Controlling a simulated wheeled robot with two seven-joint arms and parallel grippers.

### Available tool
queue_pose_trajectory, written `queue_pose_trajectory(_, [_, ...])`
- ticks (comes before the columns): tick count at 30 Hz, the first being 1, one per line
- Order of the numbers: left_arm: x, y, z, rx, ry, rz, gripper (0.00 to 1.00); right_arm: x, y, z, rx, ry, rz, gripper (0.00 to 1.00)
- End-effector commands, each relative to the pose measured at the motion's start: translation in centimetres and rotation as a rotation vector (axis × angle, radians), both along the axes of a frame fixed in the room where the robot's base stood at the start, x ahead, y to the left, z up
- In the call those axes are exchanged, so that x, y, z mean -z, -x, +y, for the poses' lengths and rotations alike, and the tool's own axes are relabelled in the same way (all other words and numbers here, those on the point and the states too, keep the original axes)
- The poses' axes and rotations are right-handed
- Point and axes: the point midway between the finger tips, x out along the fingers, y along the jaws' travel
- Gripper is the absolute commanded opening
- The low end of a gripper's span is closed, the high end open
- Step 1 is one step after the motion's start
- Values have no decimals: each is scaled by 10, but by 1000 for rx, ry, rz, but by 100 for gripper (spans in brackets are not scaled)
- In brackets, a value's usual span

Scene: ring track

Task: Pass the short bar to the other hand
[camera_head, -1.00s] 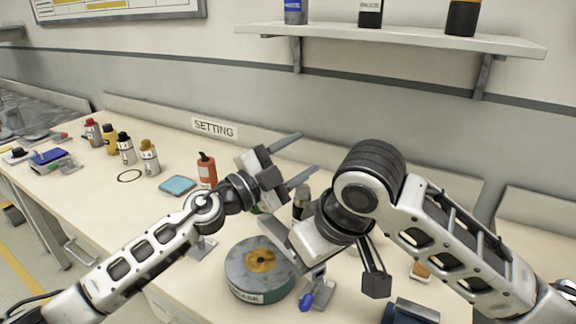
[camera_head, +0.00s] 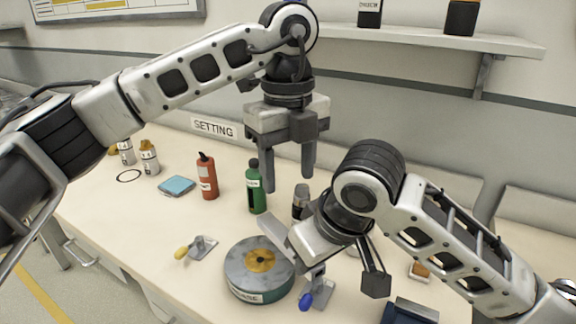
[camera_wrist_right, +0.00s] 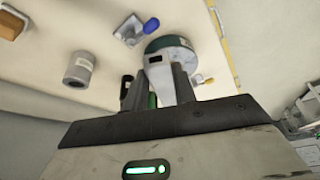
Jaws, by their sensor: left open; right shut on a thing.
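My left gripper (camera_head: 289,178) is open and empty, with its fingers pointing down over the back of the bench, in front of the wall. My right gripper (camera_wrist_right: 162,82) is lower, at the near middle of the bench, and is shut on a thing. The two grippers are well apart.
A round grey turntable (camera_head: 245,283) stands below the right gripper. A blue-handled clamp (camera_head: 307,300) and a yellow-handled clamp (camera_head: 200,246) flank it. A green bottle (camera_head: 257,198) and a red bottle (camera_head: 207,176) stand behind. A shelf (camera_head: 420,37) hangs on the wall.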

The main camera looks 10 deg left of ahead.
Motion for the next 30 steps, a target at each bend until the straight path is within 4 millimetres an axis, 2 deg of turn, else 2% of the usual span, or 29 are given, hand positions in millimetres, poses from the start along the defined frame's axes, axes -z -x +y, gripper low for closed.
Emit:
queue_pose_trajectory(5, [14,1,3,-5,-22,3,53,0,0,0,0,-1,-1,1])
queue_pose_trajectory(15, [78,2,3,-3,-17,3,53,0,0,0,0,-1,-1,1])
queue_pose_trajectory(19, [98,2,3,-3,-16,3,53,0,0,0,0,-1,-1,1])
queue_pose_trajectory(24, [114,2,2,-2,-16,1,53,0,0,0,0,-1,-1,1])
queue_pose_trajectory(30, [118,2,2,-1,-16,0,53,0,0,0,0,-1,-1,1])
